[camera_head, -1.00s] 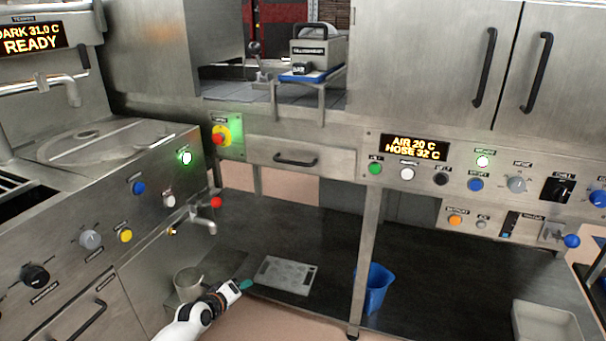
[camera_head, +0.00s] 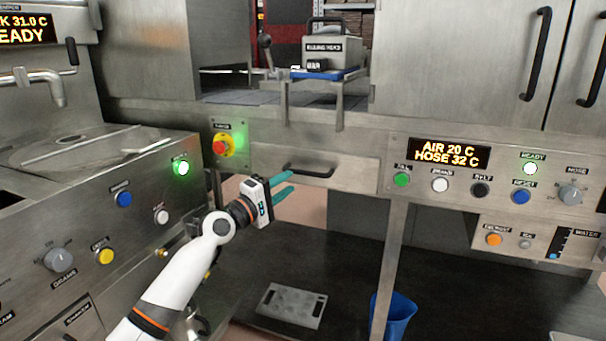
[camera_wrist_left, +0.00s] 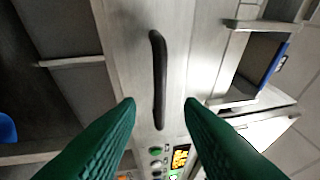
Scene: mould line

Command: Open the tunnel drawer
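The tunnel drawer (camera_head: 345,176) is a flat steel front with a dark bar handle (camera_head: 310,170) across it, below the tunnel opening. It looks shut, flush with the panel around it. My left gripper (camera_head: 284,188) is just in front of the drawer, near the left part of the handle. Its teal fingers are spread apart and empty. In the left wrist view the black handle (camera_wrist_left: 158,78) stands between and beyond the two green fingertips (camera_wrist_left: 160,103), not touching them as far as I can see. My right gripper is not in view.
A red and yellow stop button (camera_head: 221,146) is left of the drawer. A control panel with a display (camera_head: 449,152) is to the right. Below are a dark shelf, a grey mould (camera_head: 291,304) and a blue bin (camera_head: 398,316).

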